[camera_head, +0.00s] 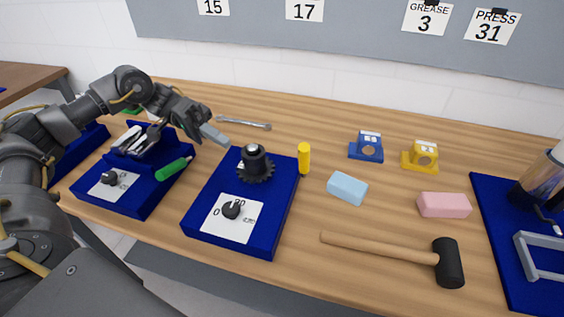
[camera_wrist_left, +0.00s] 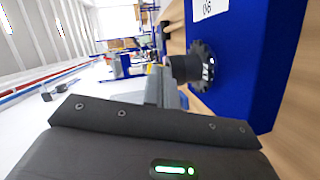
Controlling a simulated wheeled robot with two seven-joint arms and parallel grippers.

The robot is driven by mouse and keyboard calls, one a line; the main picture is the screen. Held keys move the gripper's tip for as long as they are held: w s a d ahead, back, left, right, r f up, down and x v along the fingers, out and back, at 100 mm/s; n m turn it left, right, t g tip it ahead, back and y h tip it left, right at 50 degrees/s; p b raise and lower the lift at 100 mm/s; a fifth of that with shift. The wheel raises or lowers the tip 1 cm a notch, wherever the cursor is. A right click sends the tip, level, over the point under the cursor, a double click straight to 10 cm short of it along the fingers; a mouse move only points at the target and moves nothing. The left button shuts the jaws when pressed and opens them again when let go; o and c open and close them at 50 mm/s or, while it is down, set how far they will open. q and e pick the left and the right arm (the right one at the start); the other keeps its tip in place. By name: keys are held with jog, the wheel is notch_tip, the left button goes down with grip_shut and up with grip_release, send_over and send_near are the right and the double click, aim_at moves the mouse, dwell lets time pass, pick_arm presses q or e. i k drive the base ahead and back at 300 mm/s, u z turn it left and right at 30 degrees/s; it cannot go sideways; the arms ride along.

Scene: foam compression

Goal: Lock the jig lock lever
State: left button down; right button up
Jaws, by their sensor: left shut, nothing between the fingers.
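My left gripper (camera_head: 218,137) is shut and empty, in the air behind and left of the black gear (camera_head: 255,164). The gear sits on the middle blue base (camera_head: 271,230), which also has a white dial plate with a black knob (camera_head: 231,210). The left wrist view shows my shut fingers (camera_wrist_left: 166,88) beside the gear (camera_wrist_left: 203,67). A green handle (camera_head: 173,169) lies at the right side of the left blue jig base (camera_head: 143,201), near its grey metal parts (camera_head: 130,142). I cannot tell for sure which part is the lock lever. My right gripper is not visible.
A yellow cylinder (camera_head: 304,157) stands by the middle base. A wrench (camera_head: 243,122) lies behind. Blue (camera_head: 347,188) and pink (camera_head: 444,205) blocks, a mallet (camera_head: 400,250) and blue (camera_head: 367,151) and yellow (camera_head: 424,159) fixtures occupy the right. A blue board (camera_head: 500,230) is far right.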

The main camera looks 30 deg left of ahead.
aim_at(304, 148)
jog(key=k, duration=1.35)
jog(key=u, duration=1.4)
jog(key=i, duration=0.9)
jog(key=z, duration=2)
jog(key=i, duration=0.95)
jog(key=u, duration=0.05)
